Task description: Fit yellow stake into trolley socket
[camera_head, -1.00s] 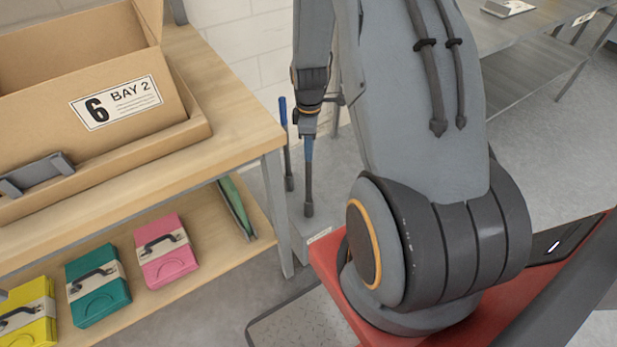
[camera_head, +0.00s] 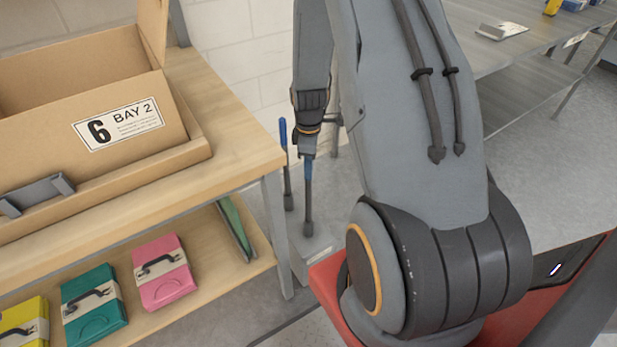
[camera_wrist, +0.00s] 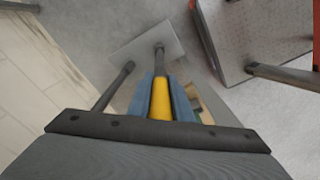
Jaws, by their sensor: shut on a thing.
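The yellow stake (camera_wrist: 162,99) is between the blue fingers of my gripper (camera_wrist: 160,80) in the wrist view, and the gripper is shut on it. Its dark lower shaft (camera_head: 308,210) points down over a grey stand on the floor (camera_head: 318,245), which also shows in the wrist view (camera_wrist: 140,38). I cannot tell whether the shaft's end touches the stand. My gripper shows in the head view (camera_head: 308,168) right of the wooden table. A grey deck with dark posts, likely the trolley (camera_wrist: 255,35), is at the upper right of the wrist view. I cannot make out its socket.
A blue-topped stake (camera_head: 284,135) stands upright close left of the held one. The wooden table (camera_head: 235,140) bears a cardboard box (camera_head: 60,115) marked 6 BAY 2. Pink (camera_head: 163,275) and teal (camera_head: 95,305) cases lie on its lower shelf. A metal table (camera_head: 475,60) stands behind at right.

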